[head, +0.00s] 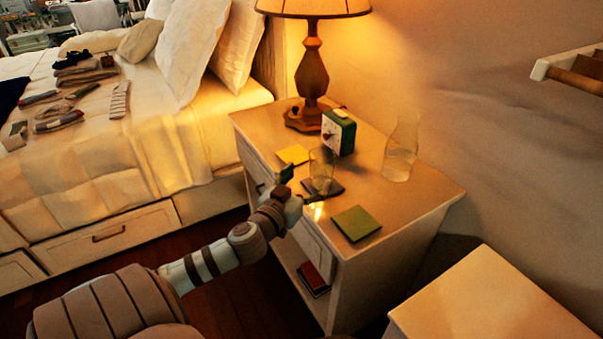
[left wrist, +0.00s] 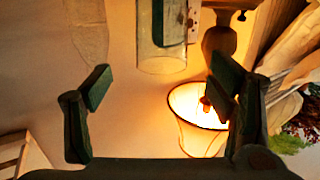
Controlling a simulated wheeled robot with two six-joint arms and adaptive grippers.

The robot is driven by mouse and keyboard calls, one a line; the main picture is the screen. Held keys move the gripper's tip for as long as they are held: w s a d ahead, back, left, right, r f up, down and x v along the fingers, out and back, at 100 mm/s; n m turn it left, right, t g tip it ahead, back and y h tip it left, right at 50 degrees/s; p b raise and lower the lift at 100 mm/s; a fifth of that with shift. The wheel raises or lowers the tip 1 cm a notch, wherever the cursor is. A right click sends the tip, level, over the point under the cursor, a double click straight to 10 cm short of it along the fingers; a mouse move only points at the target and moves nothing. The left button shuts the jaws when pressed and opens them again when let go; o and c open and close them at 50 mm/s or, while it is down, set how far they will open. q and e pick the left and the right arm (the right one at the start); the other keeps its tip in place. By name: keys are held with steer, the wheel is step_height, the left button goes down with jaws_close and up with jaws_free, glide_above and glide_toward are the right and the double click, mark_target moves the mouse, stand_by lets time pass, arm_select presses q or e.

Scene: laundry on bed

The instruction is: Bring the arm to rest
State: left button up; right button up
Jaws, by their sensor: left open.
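My left arm reaches in from the lower left of the head view to the front edge of the nightstand (head: 420,197). My left gripper (head: 300,187) is open and empty, with its fingers pointing at a clear drinking glass (head: 321,165). The glass stands upright on a dark coaster (head: 336,187). In the left wrist view, the glass (left wrist: 162,45) shows inverted, beyond the gap between the two open fingers (left wrist: 160,87). Nothing lies between the fingers. My right gripper is not in view.
A bed with clothes (head: 75,75) is at left. A pale cabinet top (head: 490,305) is at lower right.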

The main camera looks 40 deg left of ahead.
arm_select(q)
steer(key=v, duration=0.3)
steer(key=shift+s, duration=0.15)
stand_by(0.3)
